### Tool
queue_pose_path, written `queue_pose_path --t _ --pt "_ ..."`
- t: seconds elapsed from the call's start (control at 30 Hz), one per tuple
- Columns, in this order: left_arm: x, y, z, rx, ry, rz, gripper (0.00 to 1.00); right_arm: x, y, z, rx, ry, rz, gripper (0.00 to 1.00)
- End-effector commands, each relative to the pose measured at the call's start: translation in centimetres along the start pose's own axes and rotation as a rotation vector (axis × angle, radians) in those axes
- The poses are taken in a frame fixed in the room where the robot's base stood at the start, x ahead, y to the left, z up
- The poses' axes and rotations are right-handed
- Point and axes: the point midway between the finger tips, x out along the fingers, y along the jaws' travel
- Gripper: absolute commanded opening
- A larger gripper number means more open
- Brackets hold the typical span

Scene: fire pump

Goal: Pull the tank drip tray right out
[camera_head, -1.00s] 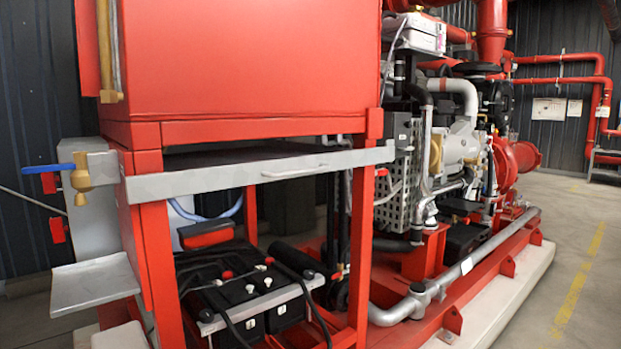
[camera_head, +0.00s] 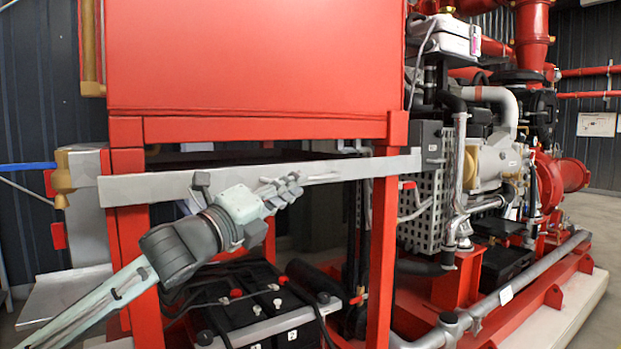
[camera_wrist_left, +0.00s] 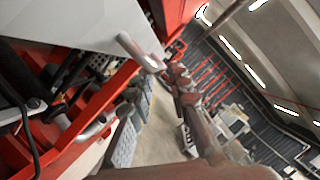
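The tank drip tray (camera_head: 150,188) shows as a long grey front panel under the red tank, crossing the red frame. Its bar handle (camera_head: 322,177) is on the panel's front, right of its middle. My left gripper (camera_head: 285,188) is in front of the panel, just left of the handle's visible part, and covers its left part. The left wrist view also shows the panel (camera_wrist_left: 75,18) and the curved handle (camera_wrist_left: 140,52), with the gripper (camera_wrist_left: 185,88) to the handle's right. I cannot tell whether the fingers touch the handle or how far apart they are. My right gripper is not in view.
Black batteries (camera_head: 245,305) with cables stand below the tray inside the red frame. A brass valve (camera_head: 63,175) with a blue lever is at the left. The engine (camera_head: 490,160) and grey pipes are at the right. Open floor (camera_head: 600,222) shows at the far right.

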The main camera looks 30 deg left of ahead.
Motion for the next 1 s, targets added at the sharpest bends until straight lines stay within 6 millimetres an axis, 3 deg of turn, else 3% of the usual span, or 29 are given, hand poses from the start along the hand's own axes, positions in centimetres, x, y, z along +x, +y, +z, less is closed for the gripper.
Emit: queue_pose_path --t 0.2,0.4,0.8,1.0 --pt "2.9 -0.2 0.2 0.000 -0.002 -0.001 0.18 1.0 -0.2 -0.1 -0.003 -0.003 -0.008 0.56" --pt "4.6 -0.1 0.2 -0.002 -0.002 0.000 0.18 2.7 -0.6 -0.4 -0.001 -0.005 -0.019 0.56" --pt "5.2 0.1 0.0 0.000 -0.001 0.002 0.18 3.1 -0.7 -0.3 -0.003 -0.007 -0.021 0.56" --pt "5.2 0.1 0.0 -0.001 -0.001 0.002 0.00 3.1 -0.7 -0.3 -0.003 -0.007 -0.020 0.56"
